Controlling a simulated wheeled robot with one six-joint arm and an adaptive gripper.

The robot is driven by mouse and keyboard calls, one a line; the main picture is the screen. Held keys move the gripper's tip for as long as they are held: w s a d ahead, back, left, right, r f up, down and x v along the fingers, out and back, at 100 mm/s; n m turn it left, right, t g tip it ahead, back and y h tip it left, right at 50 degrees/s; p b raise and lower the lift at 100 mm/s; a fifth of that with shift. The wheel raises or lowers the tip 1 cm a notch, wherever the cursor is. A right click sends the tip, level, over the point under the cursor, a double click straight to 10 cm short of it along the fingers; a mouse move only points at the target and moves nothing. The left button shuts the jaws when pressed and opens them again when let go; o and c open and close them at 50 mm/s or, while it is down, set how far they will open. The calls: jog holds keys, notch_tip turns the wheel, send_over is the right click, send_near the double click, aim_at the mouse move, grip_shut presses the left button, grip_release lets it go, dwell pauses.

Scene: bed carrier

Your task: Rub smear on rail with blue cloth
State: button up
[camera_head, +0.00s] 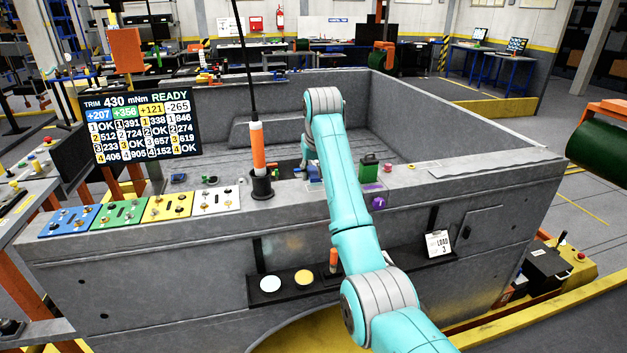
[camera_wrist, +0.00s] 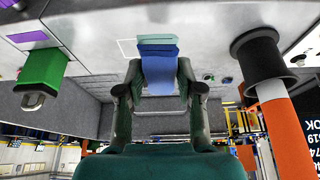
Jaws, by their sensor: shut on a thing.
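My gripper (camera_wrist: 160,80) is shut on the blue cloth (camera_wrist: 158,68), a folded pad between its two fingers in the wrist view. A teal layer shows along the cloth's far edge. In the head view my teal arm hides most of the gripper, and a bit of blue cloth (camera_head: 314,171) shows just left of the arm. The cloth is at the grey rail (camera_head: 285,194), the carrier's near top edge; I cannot tell whether it touches. The rail also shows in the wrist view (camera_wrist: 215,25). I cannot make out a smear; the arm and cloth cover part of the rail.
An orange-and-white post (camera_head: 258,148) in a black base stands left of my arm.

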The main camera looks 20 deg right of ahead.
jog(key=shift+r, duration=1.4)
